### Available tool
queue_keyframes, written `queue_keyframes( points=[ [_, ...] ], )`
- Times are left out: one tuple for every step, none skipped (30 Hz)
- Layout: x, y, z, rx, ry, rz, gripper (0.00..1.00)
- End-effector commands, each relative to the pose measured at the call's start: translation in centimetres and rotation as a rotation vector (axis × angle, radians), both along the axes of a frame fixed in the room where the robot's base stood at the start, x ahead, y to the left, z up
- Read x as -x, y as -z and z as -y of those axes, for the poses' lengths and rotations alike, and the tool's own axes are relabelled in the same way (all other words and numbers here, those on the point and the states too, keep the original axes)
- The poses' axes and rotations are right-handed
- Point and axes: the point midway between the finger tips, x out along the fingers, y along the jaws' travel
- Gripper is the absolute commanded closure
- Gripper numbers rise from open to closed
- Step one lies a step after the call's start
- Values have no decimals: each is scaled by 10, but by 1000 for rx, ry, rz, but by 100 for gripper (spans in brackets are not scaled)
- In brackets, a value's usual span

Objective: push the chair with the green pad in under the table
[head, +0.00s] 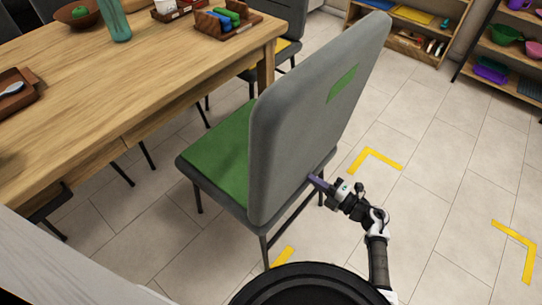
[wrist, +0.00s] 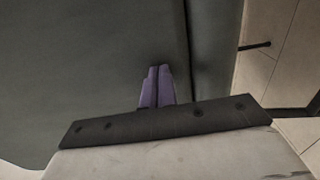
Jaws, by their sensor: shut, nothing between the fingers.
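The chair with the green pad (head: 220,152) stands in the middle of the head view, with its grey backrest (head: 300,120) toward me. A green patch (head: 342,84) is on the back of the backrest. The table (head: 140,75) is to the left, and the chair's seat front is apart from its long edge. My gripper (head: 314,181) is shut and empty, with its purple fingertips at the lower right of the backrest. In the wrist view the shut fingers (wrist: 157,85) point at the grey chair surface (wrist: 90,70); whether they touch it I cannot tell.
Another chair (head: 284,50) stands behind at the table's far end. Yellow floor marks (head: 374,158) lie on the tiles, another at the right (head: 518,248). Shelves (head: 410,40) line the back. A wooden holder (head: 225,24) is on the table. The right-hand floor is clear.

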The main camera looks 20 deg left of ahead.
Motion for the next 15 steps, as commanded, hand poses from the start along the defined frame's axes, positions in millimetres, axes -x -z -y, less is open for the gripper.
queue_keyframes(
  points=[
    [0,0,0,0,0,0,100],
    [0,0,0,0,0,0,100],
    [0,0,0,0,0,0,100],
    [0,0,0,0,0,0,100],
    [0,0,0,0,0,0,100],
    [0,0,0,0,0,0,100],
    [0,0,-1,0,0,0,100],
    [0,0,-2,0,-1,0,100],
    [-1,0,-3,0,-1,0,100],
    [-1,1,-5,0,-1,0,100],
    [-2,1,-7,0,-2,0,100],
    [-3,1,-10,0,-2,0,100],
    [-3,1,-13,-1,-3,0,100],
    [-4,1,-15,-1,-3,0,100],
    [-5,1,-18,-1,-4,0,100]
  ],
)
